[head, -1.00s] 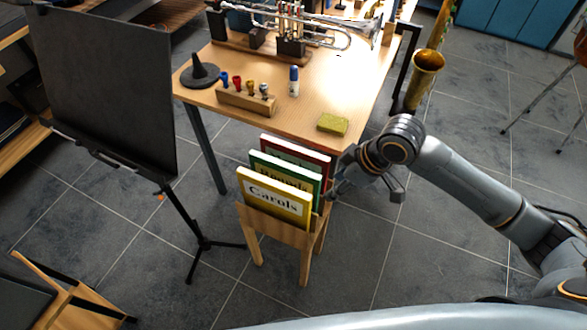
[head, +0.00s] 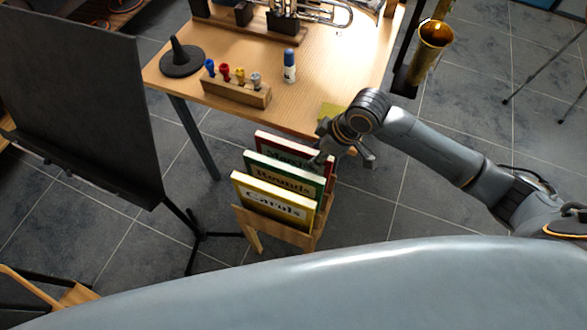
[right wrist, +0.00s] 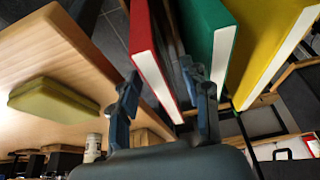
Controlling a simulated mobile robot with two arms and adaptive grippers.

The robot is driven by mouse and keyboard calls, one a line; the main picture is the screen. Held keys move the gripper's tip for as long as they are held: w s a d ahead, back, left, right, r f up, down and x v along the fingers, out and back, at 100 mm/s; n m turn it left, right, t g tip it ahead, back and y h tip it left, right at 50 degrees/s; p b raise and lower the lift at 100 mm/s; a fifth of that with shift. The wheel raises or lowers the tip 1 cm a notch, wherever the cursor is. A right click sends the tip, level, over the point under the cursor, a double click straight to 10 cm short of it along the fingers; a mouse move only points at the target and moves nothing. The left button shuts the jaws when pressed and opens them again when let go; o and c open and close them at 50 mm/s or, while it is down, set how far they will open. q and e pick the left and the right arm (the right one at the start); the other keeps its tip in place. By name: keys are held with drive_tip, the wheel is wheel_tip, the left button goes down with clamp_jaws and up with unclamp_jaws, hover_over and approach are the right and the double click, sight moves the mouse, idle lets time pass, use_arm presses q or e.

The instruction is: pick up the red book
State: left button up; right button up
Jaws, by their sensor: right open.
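The red book (head: 268,143) stands at the back of a wooden rack, behind a green book and a yellow book. Its right end is partly hidden by my right gripper (head: 322,160) in the head view. In the right wrist view the red book (right wrist: 148,50) shows its red cover and white edge. My right gripper (right wrist: 162,100) is open, with one finger on each side of the red book's edge. One finger lies in the gap between the red and green books. I cannot tell whether either finger touches the red book. My left gripper is not in view.
The green book (head: 262,174) and yellow book (head: 254,198) stand in front in the rack (head: 303,239). A wooden table (head: 310,105) is close behind, with a yellow-green sponge (right wrist: 50,103) near its edge. A black music stand (head: 80,100) is at left.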

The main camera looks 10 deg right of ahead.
drive_tip(key=shift+w+a+f, duration=0.15)
drive_tip(key=shift+a+f, duration=0.05)
drive_tip(key=shift+f, duration=0.3)
drive_tip(key=shift+w+f, duration=0.1)
drive_tip(key=shift+f, duration=0.1)
drive_tip(key=x, duration=0.5)
drive_tip(key=shift+d+f, duration=0.1)
drive_tip(key=shift+d, duration=0.05)
drive_tip(key=shift+c, duration=0.2)
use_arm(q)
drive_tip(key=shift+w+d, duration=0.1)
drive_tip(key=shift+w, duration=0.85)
use_arm(e)
clamp_jaws()
